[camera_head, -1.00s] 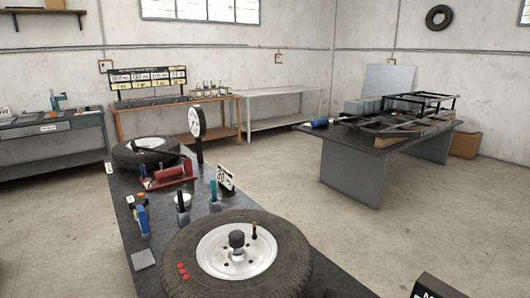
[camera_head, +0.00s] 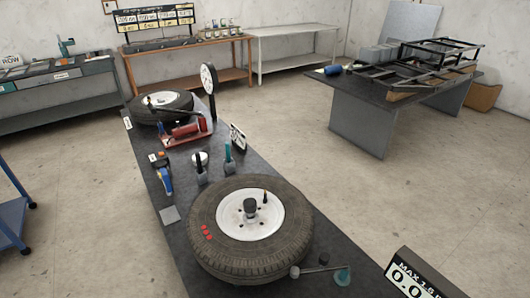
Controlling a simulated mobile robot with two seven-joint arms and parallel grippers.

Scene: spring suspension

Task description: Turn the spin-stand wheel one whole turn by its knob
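The spin-stand wheel (camera_head: 250,231) lies flat at the near end of the long dark bench, a black tyre on a white rim (camera_head: 236,216). A dark hub cap (camera_head: 250,206) sits at its middle. A small upright dark knob with a light brown base (camera_head: 265,196) stands on the rim, right of and behind the hub. Several red dots (camera_head: 206,233) mark the tyre's left side. Neither of my grippers shows in the head view.
The dark bench (camera_head: 178,240) also holds a second wheel (camera_head: 160,107), a red tool (camera_head: 186,131), a dial gauge (camera_head: 208,78) and small hand tools. A lever with a teal end (camera_head: 342,277) is at the wheel's near right. A display box (camera_head: 418,278) stands lower right.

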